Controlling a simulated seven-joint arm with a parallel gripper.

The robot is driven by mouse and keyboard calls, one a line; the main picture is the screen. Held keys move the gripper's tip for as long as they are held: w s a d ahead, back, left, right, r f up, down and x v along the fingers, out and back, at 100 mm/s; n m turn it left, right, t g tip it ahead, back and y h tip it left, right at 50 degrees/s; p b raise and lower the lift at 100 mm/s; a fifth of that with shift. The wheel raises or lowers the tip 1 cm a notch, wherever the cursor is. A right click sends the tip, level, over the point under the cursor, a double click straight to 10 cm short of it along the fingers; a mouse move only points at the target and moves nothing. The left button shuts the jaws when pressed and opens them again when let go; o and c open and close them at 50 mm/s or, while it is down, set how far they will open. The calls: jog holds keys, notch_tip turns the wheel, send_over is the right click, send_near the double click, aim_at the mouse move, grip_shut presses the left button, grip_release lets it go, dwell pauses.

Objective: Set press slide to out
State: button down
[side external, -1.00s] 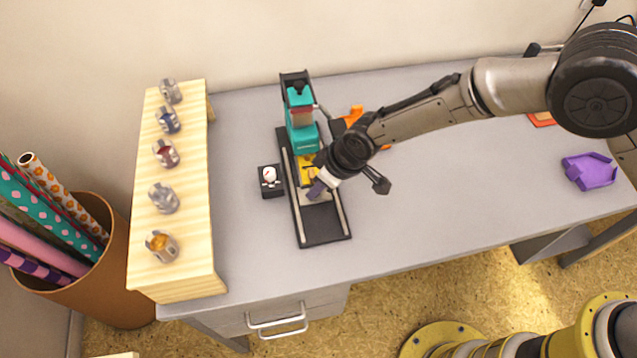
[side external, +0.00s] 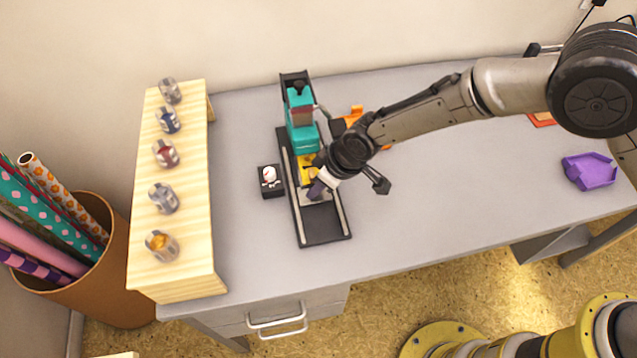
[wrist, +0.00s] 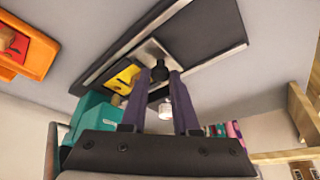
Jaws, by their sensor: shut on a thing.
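The teal press (side external: 300,115) stands at the back of a long black track (side external: 325,226) with pale rails; a teal part of it also shows in the wrist view (wrist: 92,115). The press slide, a pale plate (wrist: 150,50) with a yellow part (wrist: 122,78) behind it, sits on the track in front of the press. The front stretch of track is bare. My gripper (wrist: 161,78) has its purple fingers around the slide's black knob (wrist: 160,70) and is shut on it. In the side view my gripper (side external: 316,190) hides much of the slide.
A small black box with a white dial (side external: 270,178) stands left of the track. An orange tray (side external: 355,115) is behind my wrist. A wooden shelf (side external: 185,230) with several small cans is at left. A purple tray (side external: 588,172) lies far right. The desk front is clear.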

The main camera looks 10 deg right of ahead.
jog(key=shift+s, duration=0.1)
dwell(0.4)
jog(key=s, duration=0.9)
jog(key=shift+d+f, duration=0.1)
jog(key=c, duration=0.7)
grip_release()
jog(key=shift+o, duration=0.2)
jog(key=shift+w, duration=0.1)
jog(key=shift+r, duration=0.45)
jog(key=v, duration=1.3)
